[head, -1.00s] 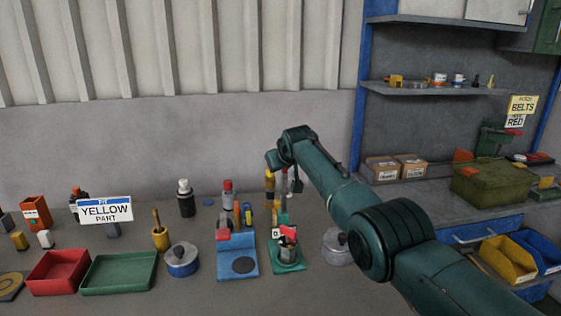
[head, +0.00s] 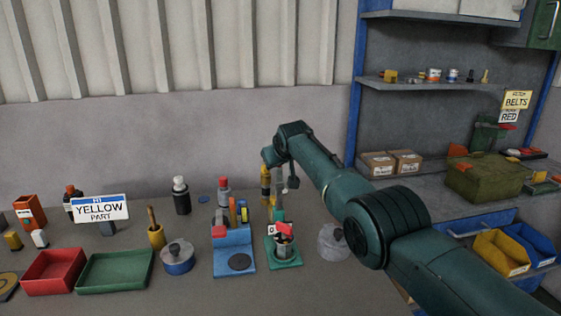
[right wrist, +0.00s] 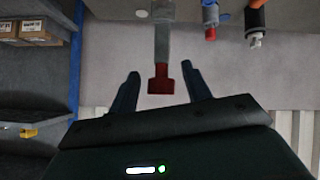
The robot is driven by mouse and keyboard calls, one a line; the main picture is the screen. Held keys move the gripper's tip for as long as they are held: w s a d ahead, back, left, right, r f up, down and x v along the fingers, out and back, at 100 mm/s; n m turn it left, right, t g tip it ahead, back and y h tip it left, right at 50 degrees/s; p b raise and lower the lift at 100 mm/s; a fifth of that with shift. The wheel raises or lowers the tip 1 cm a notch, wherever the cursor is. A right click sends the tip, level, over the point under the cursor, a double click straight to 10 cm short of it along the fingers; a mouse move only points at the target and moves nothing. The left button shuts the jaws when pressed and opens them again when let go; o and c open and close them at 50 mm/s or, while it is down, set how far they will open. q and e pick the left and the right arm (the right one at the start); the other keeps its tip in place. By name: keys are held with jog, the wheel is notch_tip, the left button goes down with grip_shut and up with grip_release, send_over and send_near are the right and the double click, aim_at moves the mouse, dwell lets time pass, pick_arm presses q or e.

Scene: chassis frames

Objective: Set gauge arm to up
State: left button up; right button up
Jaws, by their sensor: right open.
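A small stand with a green base (head: 284,262), a round grey part and a red piece (head: 284,230) stands on the bench, and looks like the gauge. In the right wrist view a grey bar with a red end (right wrist: 160,80) reaches between the fingers of my right gripper (right wrist: 160,70). The fingers are open, with a gap on both sides of the bar. I cannot tell for certain that this bar is the gauge arm. In the head view my right arm is bent over the bench behind the stand, and its fingers are hard to make out. My left gripper is out of view.
A blue fixture (head: 234,259) stands close left of the stand, and a grey lidded pot (head: 333,243) close right. Bottles (head: 181,196) stand behind. Further left are a blue pot (head: 177,259), a green tray (head: 116,270) and a red tray (head: 53,271).

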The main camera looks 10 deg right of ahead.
jog(key=shift+r, duration=0.25)
jog(key=b+v, duration=0.3)
jog(key=v, duration=1)
jog(key=shift+f, duration=0.2)
